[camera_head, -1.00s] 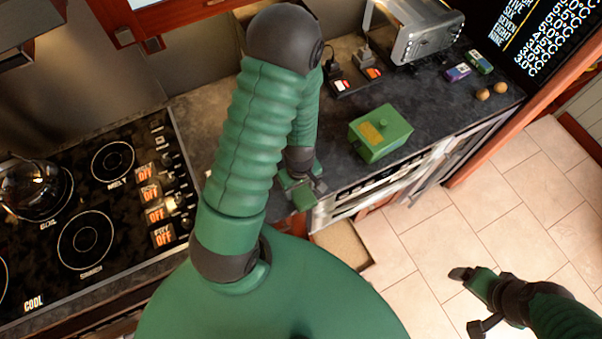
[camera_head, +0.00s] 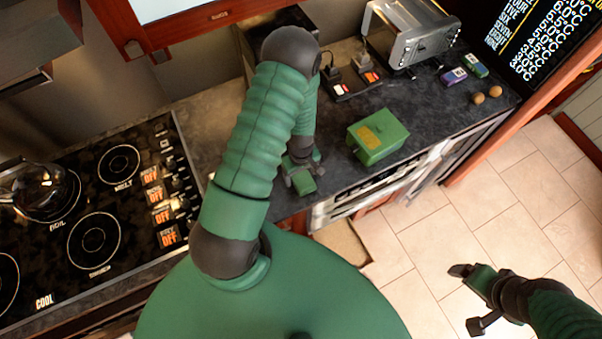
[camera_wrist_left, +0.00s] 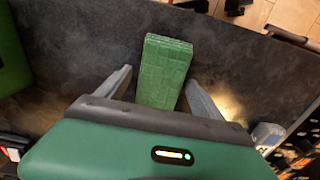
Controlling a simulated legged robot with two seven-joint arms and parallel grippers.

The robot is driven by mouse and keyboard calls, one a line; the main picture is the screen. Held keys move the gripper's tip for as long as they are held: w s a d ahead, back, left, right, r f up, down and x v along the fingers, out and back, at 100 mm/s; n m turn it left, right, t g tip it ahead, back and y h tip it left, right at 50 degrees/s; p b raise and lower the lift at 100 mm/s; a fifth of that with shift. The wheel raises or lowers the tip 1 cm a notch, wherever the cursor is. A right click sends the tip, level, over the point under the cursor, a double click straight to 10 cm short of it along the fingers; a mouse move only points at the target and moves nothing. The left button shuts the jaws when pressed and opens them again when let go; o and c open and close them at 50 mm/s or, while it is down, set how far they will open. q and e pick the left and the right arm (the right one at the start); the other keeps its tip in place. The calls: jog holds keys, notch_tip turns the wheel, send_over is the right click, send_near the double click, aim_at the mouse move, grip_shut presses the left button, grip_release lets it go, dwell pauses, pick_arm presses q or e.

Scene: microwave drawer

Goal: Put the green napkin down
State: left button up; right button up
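The green napkin (camera_wrist_left: 165,70) shows in the left wrist view as a flat, woven-looking green rectangle against the dark countertop (camera_wrist_left: 85,55). My left gripper (camera_wrist_left: 160,82) has its two grey fingers spread on either side of the napkin's near end. A gap shows by the left finger; the right finger is close, and I cannot tell if it touches. My right gripper (camera_head: 466,300) is open and empty over the floor.
The green lidded box (camera_head: 378,136) stands on the counter. Behind it are a silver appliance (camera_head: 408,35) and small dark devices (camera_head: 350,80). Small packets (camera_head: 464,71) and round brown things (camera_head: 486,94) lie at right. A cooktop (camera_head: 95,210) is at left.

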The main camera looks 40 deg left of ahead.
aim_at(302, 176)
pick_arm(q)
jog(key=shift+r, duration=0.1)
jog(key=shift+w+a+r, duration=0.1)
jog(key=shift+r, duration=0.25)
notch_tip(302, 176, up, 12)
jog(key=b, duration=0.3)
jog(key=s+d+r+m+t, duration=0.3)
jog(key=d+r+m, duration=0.7)
jog(key=d+m, duration=0.4)
jog(key=s+b+x, duration=0.2)
jog(key=b+x, duration=1.1)
jog(key=shift+s+a+f, duration=0.2)
jog(key=shift+f, duration=0.05)
jog(key=shift+a, duration=0.2)
